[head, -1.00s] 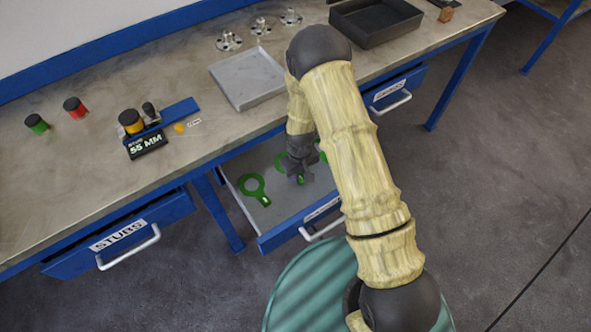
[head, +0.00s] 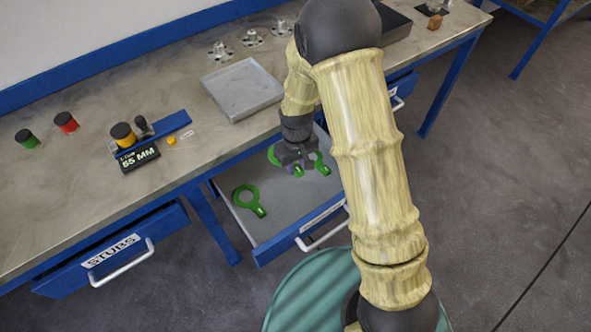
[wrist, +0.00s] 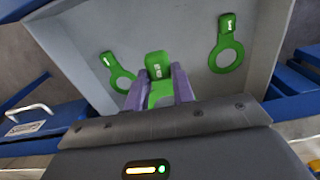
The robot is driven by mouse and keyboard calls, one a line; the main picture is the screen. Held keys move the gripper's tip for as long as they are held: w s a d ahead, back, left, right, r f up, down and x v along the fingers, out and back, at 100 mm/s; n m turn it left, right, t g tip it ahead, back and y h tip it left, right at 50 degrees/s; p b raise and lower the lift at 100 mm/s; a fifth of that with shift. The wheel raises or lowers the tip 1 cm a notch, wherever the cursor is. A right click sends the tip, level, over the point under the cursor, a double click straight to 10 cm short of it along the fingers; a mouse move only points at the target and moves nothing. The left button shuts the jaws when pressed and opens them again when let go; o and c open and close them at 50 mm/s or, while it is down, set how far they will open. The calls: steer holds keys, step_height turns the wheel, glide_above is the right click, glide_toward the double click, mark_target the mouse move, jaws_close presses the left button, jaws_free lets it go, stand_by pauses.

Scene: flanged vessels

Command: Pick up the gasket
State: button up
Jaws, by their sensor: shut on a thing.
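Green gaskets, each a ring with a labelled tab, are in the open drawer (head: 275,228). My gripper (head: 297,170) is over the drawer and shut on one gasket (head: 273,155). In the wrist view the tab of the held gasket (wrist: 157,66) stands between the two purple fingers of my gripper (wrist: 157,90); its lower part is hidden by the gripper body. One loose gasket (head: 248,197) lies at the drawer's left, and another (head: 321,164) lies to the right of my gripper. The wrist view shows two loose gaskets, one left (wrist: 121,74) and one right (wrist: 226,46).
The workbench (head: 60,190) above the drawer carries a grey tray (head: 243,90), flanged parts (head: 252,38), a "55 MM" sign (head: 139,157) and coloured stubs (head: 66,122).

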steer(key=s+d+b, duration=0.1)
steer(key=s+d, duration=0.1)
steer(key=s, duration=0.2)
steer(key=s+d+b, duration=0.1)
steer(key=s+d, duration=0.2)
steer(key=s, duration=0.1)
steer(key=s+d+b, duration=0.1)
steer(key=s+d, duration=0.2)
steer(key=s, duration=0.1)
steer(key=shift+f, duration=0.4)
steer(key=shift+d+b, duration=0.15)
steer(key=shift+b, duration=1.1)
steer(key=shift+s+b, duration=0.1)
steer(key=shift+b, duration=0.5)
steer(key=shift+s+d+b, duration=0.25)
steer(key=shift+d+b, duration=0.05)
steer(key=shift+b, duration=0.95)
steer(key=b, duration=0.1)
steer(key=s+b, duration=0.1)
steer(key=shift+s+d+r+b, duration=0.15)
steer(key=shift+d+r+b, duration=0.1)
steer(key=shift+b, duration=0.15)
